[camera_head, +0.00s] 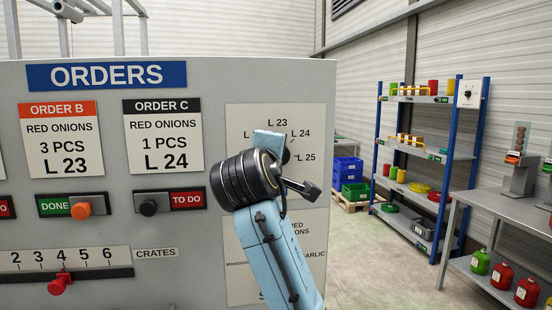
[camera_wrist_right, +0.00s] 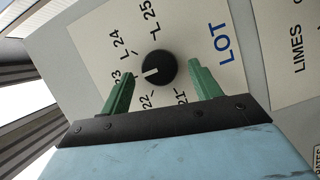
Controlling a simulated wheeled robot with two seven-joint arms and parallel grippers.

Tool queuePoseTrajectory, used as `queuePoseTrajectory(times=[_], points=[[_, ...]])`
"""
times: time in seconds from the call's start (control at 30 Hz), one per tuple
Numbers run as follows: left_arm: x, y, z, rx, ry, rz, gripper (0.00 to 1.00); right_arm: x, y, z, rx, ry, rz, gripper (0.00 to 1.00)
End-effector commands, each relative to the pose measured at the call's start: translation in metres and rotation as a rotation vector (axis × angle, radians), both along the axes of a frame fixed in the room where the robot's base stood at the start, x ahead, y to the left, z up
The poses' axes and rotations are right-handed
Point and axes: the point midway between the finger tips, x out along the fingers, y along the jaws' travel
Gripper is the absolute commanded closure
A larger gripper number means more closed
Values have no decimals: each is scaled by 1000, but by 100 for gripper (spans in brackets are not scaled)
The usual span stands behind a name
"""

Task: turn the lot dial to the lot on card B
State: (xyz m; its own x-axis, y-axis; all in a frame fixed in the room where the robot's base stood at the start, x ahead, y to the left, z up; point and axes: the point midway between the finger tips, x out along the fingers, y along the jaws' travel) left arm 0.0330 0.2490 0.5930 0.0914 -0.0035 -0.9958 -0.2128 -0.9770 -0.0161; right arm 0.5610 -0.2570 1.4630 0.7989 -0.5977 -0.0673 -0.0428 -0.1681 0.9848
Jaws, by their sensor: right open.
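The order B card (camera_head: 60,140) on the panel reads red onions, 3 PCS, L 23. The lot dial (camera_wrist_right: 160,67) is a round black knob with a white mark, on a pale plate (camera_wrist_right: 207,25) marked LOT with numbers 21 to 25. In the right wrist view the mark points left, toward 23. My right gripper (camera_wrist_right: 162,72) is open, its green fingers on either side of the dial; I cannot tell whether they touch it. In the head view my right wrist covers much of the dial plate (camera_head: 240,115). My left gripper is not in view.
The order C card (camera_head: 163,137) reads L 24. Below the cards are an orange slider knob (camera_head: 81,209), a black one (camera_head: 148,208) and a red crates slider (camera_head: 60,284). A shelf rack (camera_head: 430,155) and a bench (camera_head: 500,200) stand at right, with open floor before them.

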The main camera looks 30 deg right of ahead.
Motion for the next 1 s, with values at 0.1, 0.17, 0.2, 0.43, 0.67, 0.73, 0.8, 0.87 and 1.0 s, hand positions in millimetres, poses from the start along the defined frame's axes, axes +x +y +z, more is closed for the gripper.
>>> queuePoseTrajectory(times=[0.1,0.17,0.2,0.43,0.67,0.73,0.8,0.87,1.0], points=[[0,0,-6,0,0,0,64,-16,13,0,2,-4,4,37],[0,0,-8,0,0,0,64,-26,21,1,2,-4,6,37],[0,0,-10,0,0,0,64,-34,27,1,2,-4,5,37],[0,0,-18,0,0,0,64,-74,57,5,3,-3,6,37],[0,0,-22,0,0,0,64,-97,73,7,1,-1,3,37],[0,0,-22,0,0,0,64,-100,74,8,2,-2,2,37],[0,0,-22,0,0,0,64,-101,75,8,2,-1,1,37],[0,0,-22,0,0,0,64,-101,75,8,1,-1,1,37],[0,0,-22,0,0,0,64,-101,75,8,1,-1,1,37]])
